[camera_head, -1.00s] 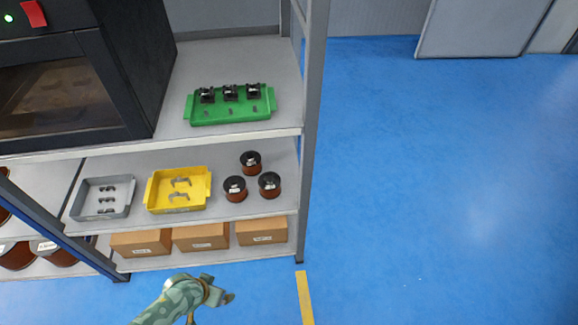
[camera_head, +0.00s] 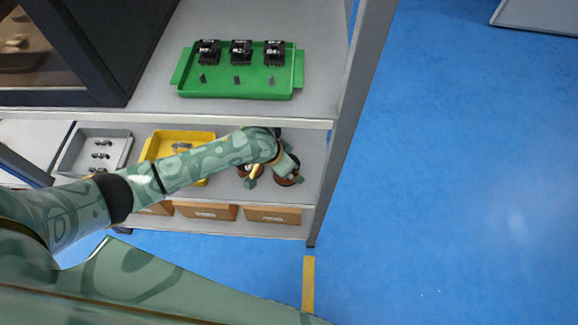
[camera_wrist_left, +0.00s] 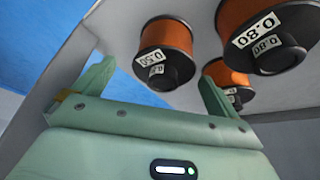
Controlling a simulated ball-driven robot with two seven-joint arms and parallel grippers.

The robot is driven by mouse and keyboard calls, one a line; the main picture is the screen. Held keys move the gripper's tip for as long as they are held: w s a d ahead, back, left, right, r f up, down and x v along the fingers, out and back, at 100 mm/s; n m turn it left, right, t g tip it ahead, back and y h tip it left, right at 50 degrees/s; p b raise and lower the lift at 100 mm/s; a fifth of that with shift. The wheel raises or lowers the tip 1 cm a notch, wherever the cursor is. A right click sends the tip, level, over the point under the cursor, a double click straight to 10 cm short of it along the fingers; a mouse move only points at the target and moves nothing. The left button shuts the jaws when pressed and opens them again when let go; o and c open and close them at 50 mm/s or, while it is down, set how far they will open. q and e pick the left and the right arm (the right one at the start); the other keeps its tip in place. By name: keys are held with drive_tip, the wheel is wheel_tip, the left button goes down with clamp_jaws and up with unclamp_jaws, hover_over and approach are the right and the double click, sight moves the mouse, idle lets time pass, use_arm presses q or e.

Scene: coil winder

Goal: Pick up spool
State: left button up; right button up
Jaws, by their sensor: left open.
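Black-and-copper spools stand on the middle shelf. In the left wrist view, a spool labelled 0.50 (camera_wrist_left: 165,45) shows beyond and between my open fingers. A larger-looking spool labelled 0.80 (camera_wrist_left: 262,38) is to its right, and a third spool (camera_wrist_left: 228,78) is partly hidden by the right finger. In the head view my left arm reaches across the shelf, and my left gripper (camera_head: 271,178) is open among the spools. A spool (camera_head: 288,181) shows beneath it, partly covered. My left gripper also shows in the left wrist view (camera_wrist_left: 157,72), with nothing held.
A yellow tray (camera_head: 150,146) and a grey tray (camera_head: 70,163) are left of the spools. A green tray (camera_head: 180,85) with black parts is on the shelf above. A rack post (camera_head: 345,140) stands close on the right. Cardboard boxes (camera_head: 272,215) are on the shelf below.

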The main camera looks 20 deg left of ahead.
use_arm(q)
drive_tip(key=x, duration=0.1)
drive_tip(key=b+x, duration=0.2)
drive_tip(key=shift+a+f, duration=0.15)
drive_tip(key=shift+a, duration=0.1)
drive_tip(key=shift+w+d+f+b, duration=0.1)
drive_tip(key=shift+w+f+b, duration=0.1)
drive_tip(key=shift+f+b, duration=0.5)
drive_tip(key=shift+w+f, duration=0.1)
drive_tip(key=shift+w, duration=0.05)
drive_tip(key=shift+r, duration=0.3)
drive_tip(key=c, duration=1.5)
use_arm(e)
drive_tip(key=f, duration=0.1)
drive_tip(key=d+f, duration=0.1)
drive_tip(key=f, duration=0.1)
use_arm(q)
drive_tip(key=shift+r, duration=0.15)
